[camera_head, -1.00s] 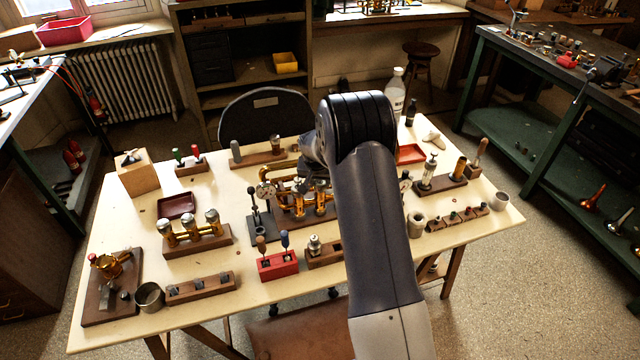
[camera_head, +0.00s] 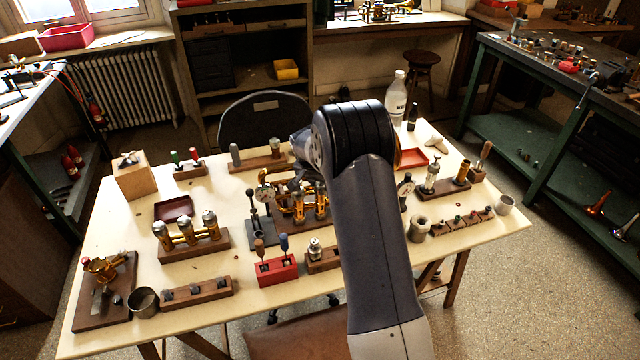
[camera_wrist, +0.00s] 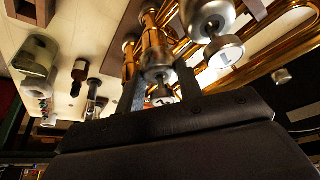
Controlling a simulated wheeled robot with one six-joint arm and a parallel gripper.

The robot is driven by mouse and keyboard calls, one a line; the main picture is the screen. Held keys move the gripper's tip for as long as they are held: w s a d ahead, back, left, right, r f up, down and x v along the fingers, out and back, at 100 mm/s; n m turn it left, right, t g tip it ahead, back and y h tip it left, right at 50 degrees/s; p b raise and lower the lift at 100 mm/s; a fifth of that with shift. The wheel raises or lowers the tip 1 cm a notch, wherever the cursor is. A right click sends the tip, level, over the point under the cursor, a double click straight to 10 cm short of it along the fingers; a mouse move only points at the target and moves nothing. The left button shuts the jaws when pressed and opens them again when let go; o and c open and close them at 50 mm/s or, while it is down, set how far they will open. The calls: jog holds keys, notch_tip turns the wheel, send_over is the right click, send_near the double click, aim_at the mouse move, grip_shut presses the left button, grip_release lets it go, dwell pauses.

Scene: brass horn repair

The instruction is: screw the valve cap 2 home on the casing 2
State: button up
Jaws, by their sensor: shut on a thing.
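The brass horn's valve section (camera_head: 297,205) stands on a wooden block in the middle of the table. In the wrist view, casing 2 (camera_wrist: 155,52) is a brass tube with a silver end. My gripper (camera_wrist: 161,92) is shut on valve cap 2 (camera_wrist: 162,97), a small silver cap marked with a dark 2. The cap sits right at the end of casing 2; I cannot tell whether the threads meet. Another silver cap (camera_wrist: 226,52) shows on the neighbouring casing. In the head view my arm and wrist hide the cap and fingertips.
A dial gauge stand (camera_head: 260,215) is close left of the horn. A wooden block with brass valves (camera_head: 193,245) and a red tool holder (camera_head: 277,270) stand nearer the front. A valve on a wooden block (camera_head: 432,180) stands right of my arm. Bare tabletop lies at front right.

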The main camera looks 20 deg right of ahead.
jog(key=shift+f+m+b, duration=0.15)
jog(key=shift+m+b, duration=0.25)
jog(key=shift+b, duration=0.2)
jog(key=o, duration=1.2)
jog(key=shift+c, duration=0.2)
jog(key=b+v, duration=0.1)
jog(key=v, duration=1)
jog(key=shift+b, duration=0.3)
jog(key=shift+w+a, duration=0.1)
jog(key=shift+w, duration=0.05)
